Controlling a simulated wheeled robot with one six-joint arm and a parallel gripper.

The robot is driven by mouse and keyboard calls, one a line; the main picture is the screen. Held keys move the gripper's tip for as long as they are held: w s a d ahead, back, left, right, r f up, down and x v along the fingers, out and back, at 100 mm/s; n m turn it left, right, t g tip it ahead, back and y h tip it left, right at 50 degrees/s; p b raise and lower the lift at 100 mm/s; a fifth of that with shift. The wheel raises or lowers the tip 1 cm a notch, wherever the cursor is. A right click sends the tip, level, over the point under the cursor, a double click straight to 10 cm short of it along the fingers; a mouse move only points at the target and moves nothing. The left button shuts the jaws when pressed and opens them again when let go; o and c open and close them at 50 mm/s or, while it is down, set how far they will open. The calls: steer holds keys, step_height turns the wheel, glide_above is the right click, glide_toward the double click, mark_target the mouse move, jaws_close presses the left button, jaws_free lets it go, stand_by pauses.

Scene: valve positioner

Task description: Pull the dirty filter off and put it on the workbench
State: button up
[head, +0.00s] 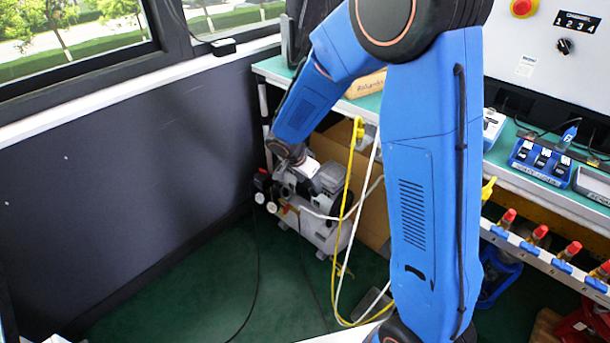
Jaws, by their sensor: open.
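My blue arm reaches down left to a small grey and silver air compressor (322,232) on the green floor. My gripper (300,164) is at the top of the compressor, small and partly hidden by my wrist. It is open, and I see nothing held in it. I cannot pick out the dirty filter from the compressor's other parts. The workbench (275,69) has a green top and runs along the back wall and down the right side. My arm hides its middle.
Yellow and white hoses (347,215) hang right of the compressor, near a cardboard box (372,210). A blue device (540,162) and a grey tray (592,183) occupy the right bench. Red-capped valves (539,234) line its front. The floor (190,290) at left is mostly clear.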

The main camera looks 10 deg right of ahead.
mark_target(313, 189)
steer(key=shift+x, duration=2.8)
jaws_close()
